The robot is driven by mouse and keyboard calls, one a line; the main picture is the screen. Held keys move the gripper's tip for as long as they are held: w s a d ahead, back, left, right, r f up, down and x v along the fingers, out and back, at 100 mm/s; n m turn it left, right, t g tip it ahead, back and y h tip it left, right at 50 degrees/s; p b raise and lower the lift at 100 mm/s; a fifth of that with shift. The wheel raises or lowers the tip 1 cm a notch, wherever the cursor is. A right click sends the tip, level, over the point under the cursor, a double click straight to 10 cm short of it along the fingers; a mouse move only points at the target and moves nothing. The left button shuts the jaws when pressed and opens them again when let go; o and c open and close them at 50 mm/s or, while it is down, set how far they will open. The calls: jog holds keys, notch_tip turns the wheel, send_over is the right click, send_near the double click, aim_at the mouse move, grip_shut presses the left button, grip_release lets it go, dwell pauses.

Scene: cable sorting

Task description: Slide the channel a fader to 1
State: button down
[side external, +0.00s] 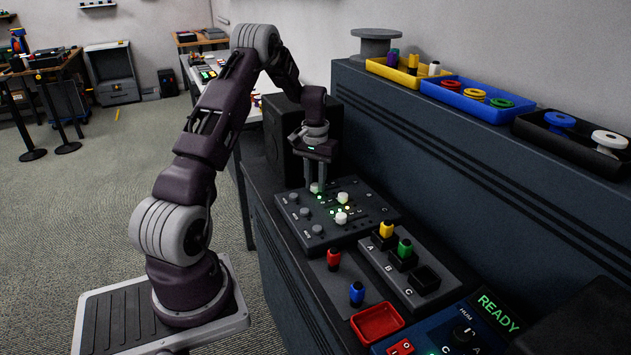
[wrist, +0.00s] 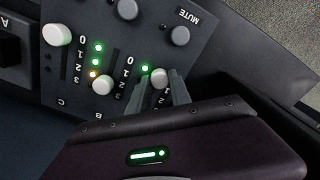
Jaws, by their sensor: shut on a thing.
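The dark mixer panel (side external: 290,222) lies on the bench. It also shows in the wrist view (wrist: 190,62). The white channel A fader knob (wrist: 158,77) sits between my fingertips, about level with the 1 on its scale, and one green light (wrist: 145,68) is lit beside it. In the side view this knob (side external: 314,187) is partly hidden by the fingers. My gripper (side external: 315,182) points down, shut on the knob. The B knob (wrist: 103,84) sits near 3 beside several lights, and the C knob (wrist: 57,34) is near 0. The A letter is hidden.
Grey round buttons or dials (side external: 305,212) sit along the panel's left side. A block marked A, B, C (side external: 402,277) holds coloured connectors. Red and blue connectors (side external: 357,292) stand nearby, with a red tray (side external: 377,322). A dark box (side external: 285,140) stands behind the panel.

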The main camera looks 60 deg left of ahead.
jog(key=shift+r, duration=0.1)
jog(key=shift+w, duration=1.25)
jog(key=c, duration=1.2)
grip_release()
jog(key=shift+o, duration=0.2)
notch_tip(320, 180, up, 7)
jog(key=shift+r, duration=0.1)
